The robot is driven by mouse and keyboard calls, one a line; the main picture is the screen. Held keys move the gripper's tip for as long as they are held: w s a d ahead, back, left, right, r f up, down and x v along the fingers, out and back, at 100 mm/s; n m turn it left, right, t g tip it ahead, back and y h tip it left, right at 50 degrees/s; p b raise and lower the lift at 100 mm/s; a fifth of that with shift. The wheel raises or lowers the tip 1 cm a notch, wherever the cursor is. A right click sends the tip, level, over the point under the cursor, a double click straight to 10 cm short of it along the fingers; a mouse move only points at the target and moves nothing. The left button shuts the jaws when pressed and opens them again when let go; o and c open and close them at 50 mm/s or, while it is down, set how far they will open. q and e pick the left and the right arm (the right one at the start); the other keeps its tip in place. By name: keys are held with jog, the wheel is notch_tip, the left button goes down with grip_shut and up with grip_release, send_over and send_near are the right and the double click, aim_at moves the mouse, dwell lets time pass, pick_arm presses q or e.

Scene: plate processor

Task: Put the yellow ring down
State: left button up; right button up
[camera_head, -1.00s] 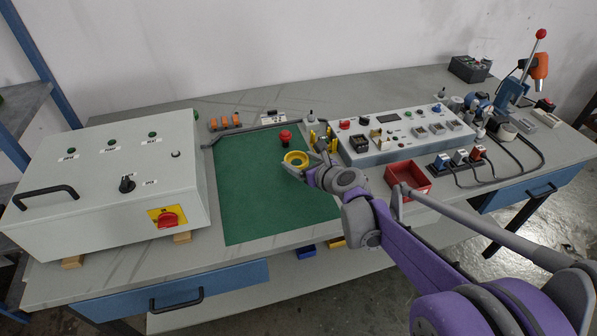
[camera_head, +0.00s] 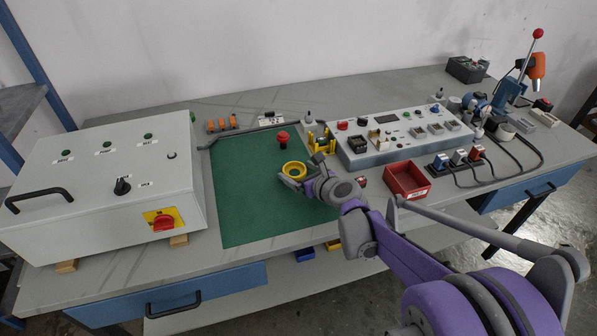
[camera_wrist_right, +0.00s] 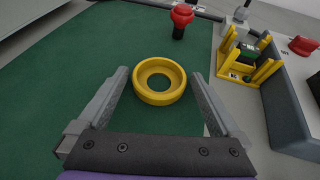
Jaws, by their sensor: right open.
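The yellow ring (camera_head: 293,169) lies on the green mat (camera_head: 245,205), near its right side. In the right wrist view the ring (camera_wrist_right: 160,92) lies flat between and a little ahead of my right gripper's fingers, with gaps on both sides. My right gripper (camera_head: 290,182) is open, low over the mat, just in front of the ring; its two fingers (camera_wrist_right: 160,85) show spread apart in the right wrist view. My left gripper is not in view.
A red-topped button (camera_head: 282,138) stands behind the ring. A yellow fixture (camera_head: 319,136) and a grey control panel (camera_head: 400,132) stand to the right. A red bin (camera_head: 408,180) is right of my arm. A white control box (camera_head: 100,190) is at left. The mat's front left is clear.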

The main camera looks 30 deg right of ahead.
jog(key=p+v, duration=0.2)
jog(key=v, duration=0.8)
jog(key=shift+s+d+r, duration=0.1)
jog(key=shift+s+r, duration=0.1)
jog(key=shift+r, duration=0.15)
jog(key=shift+s+r, duration=0.2)
jog(key=shift+s, duration=0.5)
